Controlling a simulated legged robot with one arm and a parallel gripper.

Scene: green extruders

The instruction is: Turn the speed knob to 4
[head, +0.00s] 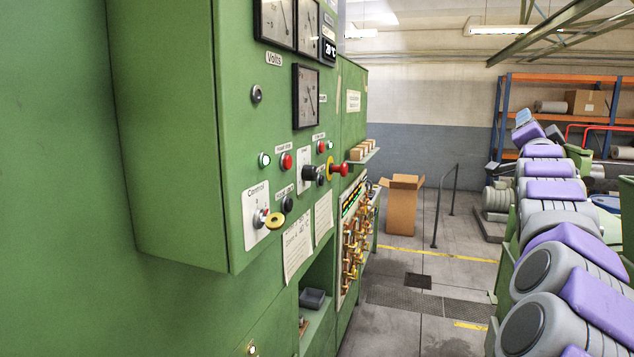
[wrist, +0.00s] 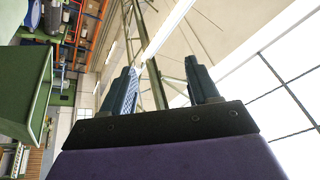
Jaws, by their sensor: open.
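The green control cabinet (head: 165,120) fills the left of the head view. A black knob (head: 311,172) sticks out from a white plate on its front; the plate's lettering and the knob's setting are too small to read. Lower left, a white plate marked "Control" (head: 251,196) carries a small metal switch with a yellow tag (head: 275,220). I cannot tell from the labels which control is the speed knob. My gripper (wrist: 163,88) is open and empty in the wrist view, with its two dark fingers apart against windows and roof beams. No knob shows in that view.
A red mushroom button (head: 338,170) on a yellow ring juts out just right of the black knob. Gauges (head: 307,95) sit above. An open cardboard box (head: 401,205) stands on the floor beyond the cabinet, near a dark handrail (head: 446,200). Bare floor lies in the middle.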

